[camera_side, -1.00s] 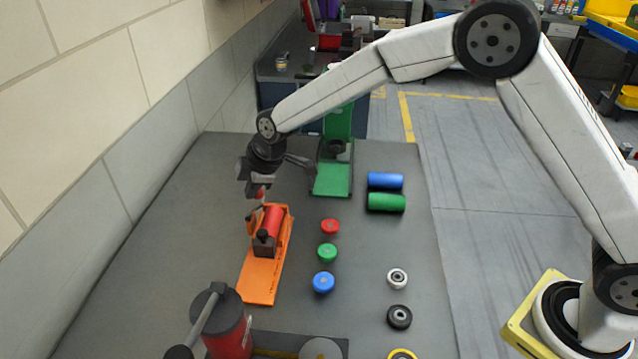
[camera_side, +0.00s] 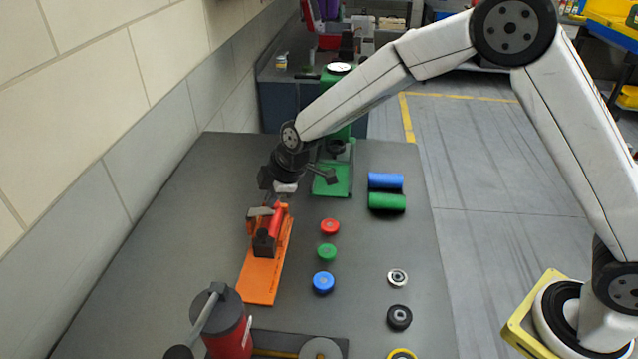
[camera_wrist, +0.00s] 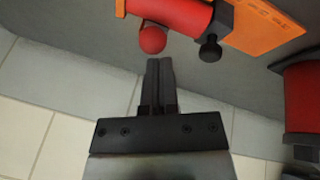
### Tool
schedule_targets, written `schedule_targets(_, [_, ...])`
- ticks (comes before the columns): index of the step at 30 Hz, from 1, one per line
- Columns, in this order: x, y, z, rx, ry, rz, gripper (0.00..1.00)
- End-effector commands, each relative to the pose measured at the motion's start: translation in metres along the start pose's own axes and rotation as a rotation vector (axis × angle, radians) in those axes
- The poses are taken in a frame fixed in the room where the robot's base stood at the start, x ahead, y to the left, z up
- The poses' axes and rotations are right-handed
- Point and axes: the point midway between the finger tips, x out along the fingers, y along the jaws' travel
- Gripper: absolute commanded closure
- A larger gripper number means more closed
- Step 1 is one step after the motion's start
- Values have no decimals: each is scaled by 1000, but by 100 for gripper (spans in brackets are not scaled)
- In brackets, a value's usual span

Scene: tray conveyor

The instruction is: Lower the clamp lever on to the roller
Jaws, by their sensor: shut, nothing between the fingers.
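The orange base (camera_side: 262,277) lies on the grey table with the red roller (camera_side: 275,222) on it and a black block with a knob at its near end. A grey part, apparently the clamp lever (camera_side: 262,211), lies low across the roller's far part; whether it touches the roller I cannot tell. In the wrist view a red ball (camera_wrist: 152,39) sits just past the fingertips, close beside the roller (camera_wrist: 182,10); the lever's rod is hidden there. My gripper (camera_wrist: 160,62) is shut and empty. In the side view it (camera_side: 277,200) is above the far end of the base.
Red, green and blue caps (camera_side: 328,252) stand right of the base. Blue and green rollers (camera_side: 386,191) lie further right. A green stand (camera_side: 333,180) is behind my gripper. A red cylinder with a handle (camera_side: 229,330) is at the near left.

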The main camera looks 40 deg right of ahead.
Motion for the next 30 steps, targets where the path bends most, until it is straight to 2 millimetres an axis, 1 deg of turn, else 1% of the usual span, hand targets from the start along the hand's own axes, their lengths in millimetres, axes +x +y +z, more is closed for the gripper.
schedule_targets(3, [3,-4,8,1,-1,0,100])
schedule_targets(10, [8,-10,18,0,-1,0,100])
schedule_targets(30, [13,-15,26,3,-9,-10,100])
